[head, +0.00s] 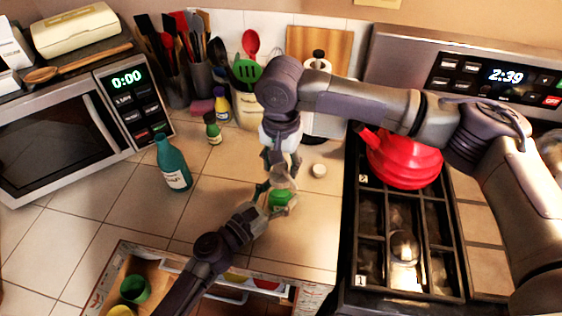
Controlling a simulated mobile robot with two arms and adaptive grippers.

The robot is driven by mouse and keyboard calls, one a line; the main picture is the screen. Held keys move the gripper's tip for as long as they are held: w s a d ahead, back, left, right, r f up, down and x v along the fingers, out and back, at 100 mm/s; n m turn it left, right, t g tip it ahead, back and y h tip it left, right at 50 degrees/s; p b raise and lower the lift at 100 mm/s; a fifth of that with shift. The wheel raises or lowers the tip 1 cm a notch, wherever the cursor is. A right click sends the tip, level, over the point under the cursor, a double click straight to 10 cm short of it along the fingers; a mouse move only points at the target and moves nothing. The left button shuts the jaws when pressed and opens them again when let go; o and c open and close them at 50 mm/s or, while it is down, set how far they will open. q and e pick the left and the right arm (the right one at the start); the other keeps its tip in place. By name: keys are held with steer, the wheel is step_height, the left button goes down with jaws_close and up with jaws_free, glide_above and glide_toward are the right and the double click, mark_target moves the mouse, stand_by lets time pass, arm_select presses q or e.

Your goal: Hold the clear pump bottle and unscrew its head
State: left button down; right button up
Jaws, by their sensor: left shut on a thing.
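The clear pump bottle, with green showing low on it (279,199), stands above the tiled counter in the middle of the head view. My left gripper (268,198) comes from below and is shut on its lower part. My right gripper (279,165) points down from above, at the top of the bottle. Its fingers overlap the bottle's top, so the pump head is mostly hidden. I cannot tell whether the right fingers are closed on it.
A teal bottle (173,165) stands left on the counter, and a small white round thing (318,170) lies right of the grippers. The stove with a red kettle (403,160) is at right. An open drawer (165,263) is below.

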arm_select(q)
steer(key=shift+f, duration=0.1)
arm_select(e)
jaws_close()
steer(key=n, duration=0.2)
steer(key=shift+a+n, duration=0.1)
steer(key=shift+n, duration=0.3)
steer(key=n, duration=0.4)
steer(key=shift+n, duration=0.3)
steer(key=n, duration=0.4)
steer(key=shift+a+n, duration=0.15)
steer(key=shift+n, duration=0.15)
steer(key=n, duration=0.4)
steer(key=shift+s+n, duration=0.15)
steer(key=shift+n, duration=0.25)
steer(key=n, duration=0.4)
steer(key=shift+n, duration=0.4)
steer(key=n, duration=0.4)
steer(key=shift+s+n, duration=0.15)
steer(key=shift+n, duration=0.15)
steer(key=n, duration=0.7)
steer(key=shift+r, duration=0.1)
